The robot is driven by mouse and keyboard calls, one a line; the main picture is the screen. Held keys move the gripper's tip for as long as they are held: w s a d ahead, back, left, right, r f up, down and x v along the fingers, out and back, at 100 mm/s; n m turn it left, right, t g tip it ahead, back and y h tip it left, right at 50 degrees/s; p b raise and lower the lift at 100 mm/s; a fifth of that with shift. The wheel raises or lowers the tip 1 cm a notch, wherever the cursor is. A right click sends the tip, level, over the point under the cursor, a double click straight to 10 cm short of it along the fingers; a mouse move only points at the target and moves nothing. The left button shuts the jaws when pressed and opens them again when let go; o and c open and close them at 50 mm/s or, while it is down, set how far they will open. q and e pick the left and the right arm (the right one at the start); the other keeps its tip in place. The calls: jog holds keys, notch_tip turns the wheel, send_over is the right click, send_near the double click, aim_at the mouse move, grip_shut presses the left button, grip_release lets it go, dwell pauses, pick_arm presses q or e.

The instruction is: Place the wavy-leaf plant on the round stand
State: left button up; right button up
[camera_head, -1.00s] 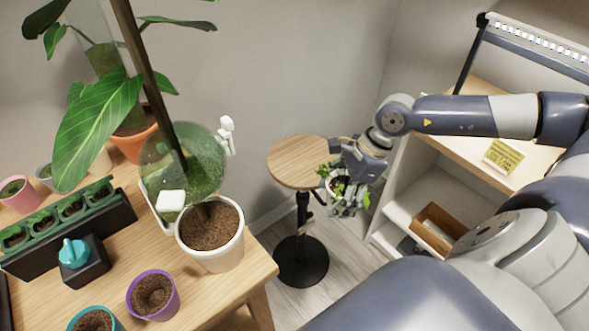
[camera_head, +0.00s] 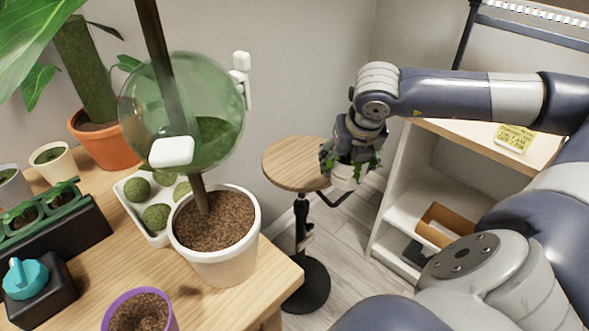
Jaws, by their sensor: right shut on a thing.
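My right gripper (camera_head: 350,152) is shut on the wavy-leaf plant, a small green plant in a white pot (camera_head: 345,177). The gripper hides most of the leaves. It holds the pot upright at the right edge of the round stand's wooden top (camera_head: 292,165); I cannot tell whether the pot touches the stand. The round stand has a black post and a round black base, and the visible part of its top is bare. My left gripper is not in view.
A wooden table (camera_head: 262,276) at the left holds a large white pot (camera_head: 222,262), a tray of moss balls (camera_head: 135,213), a purple pot (camera_head: 140,312) and a terracotta pot (camera_head: 104,143). A white shelf (camera_head: 400,205) stands right of the stand. Wall sockets (camera_head: 242,75) are behind.

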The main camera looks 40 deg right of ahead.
jog(key=shift+w+d+r+m, duration=0.1)
jog(key=shift+w+m, duration=0.15)
jog(key=shift+m, duration=0.25)
jog(key=shift+w, duration=0.3)
jog(key=w, duration=0.2)
jog(key=w+p, duration=0.1)
jog(key=w, duration=0.1)
jog(key=w+p, duration=0.1)
jog(key=w, duration=0.1)
jog(key=shift+w+d+f, duration=0.2)
jog(key=shift+w+d, duration=0.1)
jog(key=shift+d, duration=0.05)
send_over(302, 151)
jog(key=s+a, duration=0.1)
jog(key=shift+s+f+p, duration=0.2)
jog(key=shift+f+p, duration=0.2)
jog(key=shift+f, duration=1.9)
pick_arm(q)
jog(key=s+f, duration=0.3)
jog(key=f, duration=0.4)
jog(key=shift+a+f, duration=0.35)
pick_arm(e)
jog(key=shift+f, duration=0.1)
